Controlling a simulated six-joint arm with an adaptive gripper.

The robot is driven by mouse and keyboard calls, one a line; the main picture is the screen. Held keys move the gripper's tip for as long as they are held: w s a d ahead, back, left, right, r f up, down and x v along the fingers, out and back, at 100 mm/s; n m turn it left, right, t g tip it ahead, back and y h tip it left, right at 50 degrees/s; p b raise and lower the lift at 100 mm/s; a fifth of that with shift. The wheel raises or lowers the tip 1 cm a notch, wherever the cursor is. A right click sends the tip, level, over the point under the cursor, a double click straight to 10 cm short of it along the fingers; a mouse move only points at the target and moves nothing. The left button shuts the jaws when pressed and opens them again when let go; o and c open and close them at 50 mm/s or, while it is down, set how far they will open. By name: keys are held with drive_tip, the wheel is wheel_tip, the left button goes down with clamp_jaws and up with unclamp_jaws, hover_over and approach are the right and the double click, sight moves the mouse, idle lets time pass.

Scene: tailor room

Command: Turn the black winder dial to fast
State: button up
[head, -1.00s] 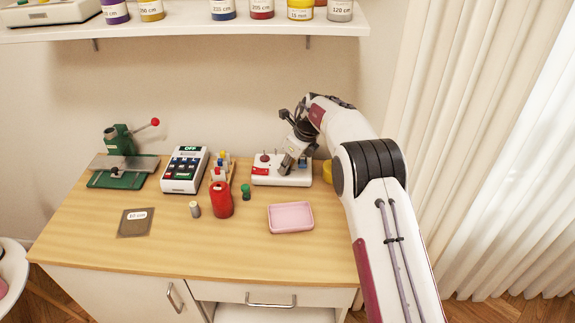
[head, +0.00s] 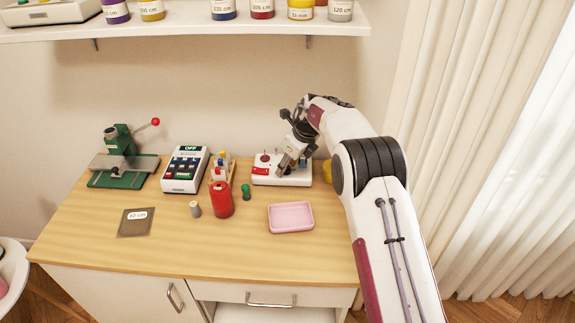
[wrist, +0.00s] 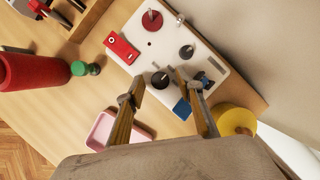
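The white winder box (head: 262,181) stands at the back right of the table, partly hidden by my gripper (head: 284,167) in the head view. In the wrist view, a black dial (wrist: 160,80) with a light mark sits on the top of the box (wrist: 135,32). My gripper (wrist: 160,78) is open, with one fingertip to each side of this dial and gaps showing between. A second dark round knob (wrist: 187,52) sits farther up on the box. The dial's setting words are too small to read.
The box also bears a red knob (wrist: 152,19), a red block (wrist: 121,47) and a blue part (wrist: 182,109). A yellow spool (wrist: 236,120) stands beside it.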

drive_tip(key=shift+r, duration=0.1)
drive_tip(key=v, duration=1.1)
drive_tip(key=shift+r, duration=0.35)
drive_tip(key=shift+s, duration=0.1)
